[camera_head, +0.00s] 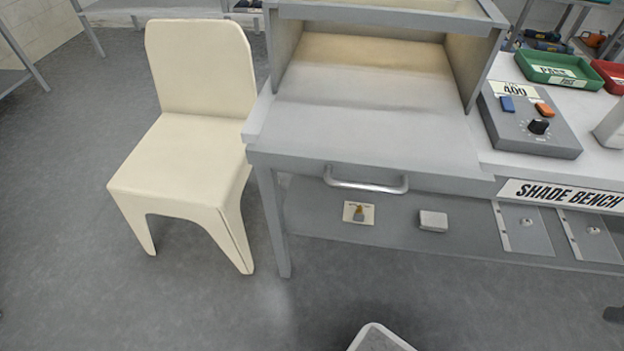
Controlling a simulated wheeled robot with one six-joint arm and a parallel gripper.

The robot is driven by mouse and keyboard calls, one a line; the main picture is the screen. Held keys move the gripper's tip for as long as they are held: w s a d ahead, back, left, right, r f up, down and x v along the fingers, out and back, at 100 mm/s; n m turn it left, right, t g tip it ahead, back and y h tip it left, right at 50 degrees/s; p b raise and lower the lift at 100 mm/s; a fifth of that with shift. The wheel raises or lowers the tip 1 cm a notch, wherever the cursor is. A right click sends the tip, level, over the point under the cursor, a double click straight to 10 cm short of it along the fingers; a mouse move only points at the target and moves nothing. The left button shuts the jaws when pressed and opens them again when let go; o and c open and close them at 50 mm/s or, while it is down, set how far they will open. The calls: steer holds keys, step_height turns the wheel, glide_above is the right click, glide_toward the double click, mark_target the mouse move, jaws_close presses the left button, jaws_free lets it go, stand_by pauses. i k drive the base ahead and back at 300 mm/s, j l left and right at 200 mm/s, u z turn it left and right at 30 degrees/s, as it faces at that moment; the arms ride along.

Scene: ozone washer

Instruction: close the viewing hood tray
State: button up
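The viewing hood (383,12) stands on the bench at the top centre, open at the front with a warm-lit inside. A pale grey flat surface, which looks like the tray (365,125), runs out from under the hood towards me. Its front face carries a silver bar handle (366,184). The tray's front reaches at least to the bench's front edge; how far it is drawn out is hard to tell. Nothing lies on it. My gripper is not in view.
A cream chair (190,140) stands close left of the bench. A grey control box (528,122) and a green tray (553,70) sit on the bench at right. A lower shelf (390,225) holds small items. The floor (190,310) in front is mostly clear.

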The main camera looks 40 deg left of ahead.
mark_target(404, 131)
steer(key=u, duration=0.45)
steer(key=l+u, duration=0.15)
steer(key=u, duration=0.7)
steer(key=l+u, duration=0.15)
steer(key=u, duration=0.3)
steer(key=l+u, duration=0.1)
steer(key=l, duration=0.15)
steer(key=k+l+u, duration=0.1)
steer(key=l, duration=0.15)
